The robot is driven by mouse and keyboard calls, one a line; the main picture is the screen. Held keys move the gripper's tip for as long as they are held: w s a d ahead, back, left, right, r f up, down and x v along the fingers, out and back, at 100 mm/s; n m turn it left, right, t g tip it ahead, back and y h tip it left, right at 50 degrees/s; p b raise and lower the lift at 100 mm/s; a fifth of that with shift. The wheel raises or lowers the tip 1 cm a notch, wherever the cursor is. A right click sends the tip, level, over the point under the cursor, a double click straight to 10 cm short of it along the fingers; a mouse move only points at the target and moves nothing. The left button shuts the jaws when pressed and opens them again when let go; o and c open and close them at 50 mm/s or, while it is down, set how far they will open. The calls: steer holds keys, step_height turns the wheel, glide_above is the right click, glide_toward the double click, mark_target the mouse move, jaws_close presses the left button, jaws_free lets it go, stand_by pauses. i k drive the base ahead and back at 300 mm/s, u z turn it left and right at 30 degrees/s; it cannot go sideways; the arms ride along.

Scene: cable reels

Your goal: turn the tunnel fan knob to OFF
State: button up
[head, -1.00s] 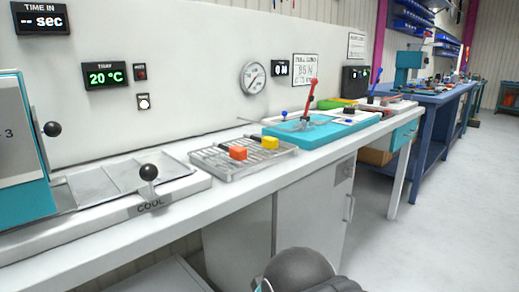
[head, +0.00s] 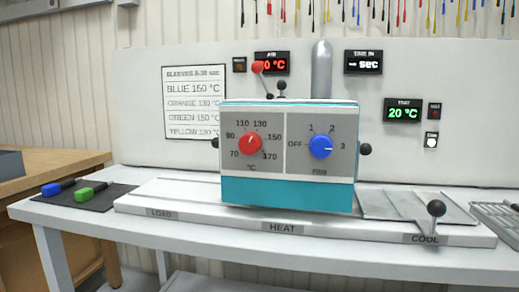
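The tunnel fan knob (head: 320,147) is a round blue dial on the right half of the grey front panel of the heat tunnel (head: 290,195). Its scale reads OFF at left, 1 and 2 above, and 3 at right. Its pale mark appears to point right, toward 3. A red temperature knob (head: 250,142) is on the left half of the panel, with a scale from 70 to 170 °C. My gripper is not in view.
The tunnel stands over a white track (head: 180,213) marked LOAD, HEAT and COOL. A black-ball lever (head: 436,209) rises at COOL. Dark balls stick out at both tunnel sides. A black mat (head: 100,201) with blue and green tools lies left.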

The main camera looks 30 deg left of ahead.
mark_target(320, 145)
steer(key=u, duration=0.3)
steer(key=k, duration=0.4)
steer(key=u, duration=1)
steer(key=i, duration=0.75)
steer(key=z, duration=0.35)
